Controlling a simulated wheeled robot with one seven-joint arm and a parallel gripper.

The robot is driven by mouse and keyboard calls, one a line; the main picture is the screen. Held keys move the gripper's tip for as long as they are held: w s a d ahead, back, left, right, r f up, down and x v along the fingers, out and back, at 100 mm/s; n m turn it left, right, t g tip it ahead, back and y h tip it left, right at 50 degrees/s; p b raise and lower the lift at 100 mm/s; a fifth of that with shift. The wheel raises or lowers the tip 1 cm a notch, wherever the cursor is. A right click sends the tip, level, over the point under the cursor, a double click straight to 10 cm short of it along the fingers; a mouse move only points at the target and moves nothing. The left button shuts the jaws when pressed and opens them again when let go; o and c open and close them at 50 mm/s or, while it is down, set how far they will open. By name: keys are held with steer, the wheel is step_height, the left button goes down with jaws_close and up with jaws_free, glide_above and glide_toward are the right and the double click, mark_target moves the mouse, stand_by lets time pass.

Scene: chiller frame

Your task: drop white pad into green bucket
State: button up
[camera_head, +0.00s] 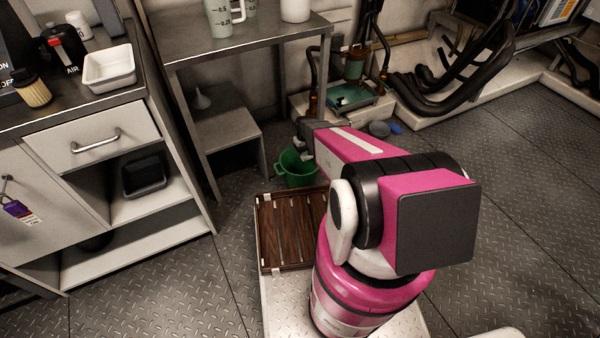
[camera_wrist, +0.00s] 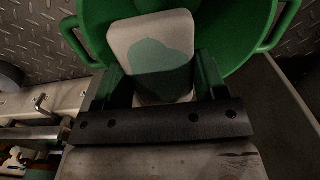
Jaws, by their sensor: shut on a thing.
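The green bucket (camera_head: 296,174) stands on the floor, behind the slatted wooden rack. My gripper (camera_wrist: 160,78) is shut on the white pad (camera_wrist: 125,38), a pale rounded block with a grey-green patch of shade across its lower part. In the wrist view the pad lies between the two dark fingers, with the green bucket (camera_wrist: 240,25) behind and around it. In the head view my gripper (camera_head: 306,140) is over the bucket's mouth; the pad is mostly hidden there.
The slatted wooden rack (camera_head: 268,240) is in front of the bucket. A metal table (camera_head: 245,45) with a lower shelf stands to the left, and a drawer cabinet (camera_head: 95,140) farther left. Pipework (camera_head: 435,80) is behind right. The floor at right is clear.

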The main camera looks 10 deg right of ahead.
steer(key=shift+f, duration=1.85)
steer(key=o, duration=1)
step_height(320, 180, up, 11)
steer(key=shift+f, duration=0.1)
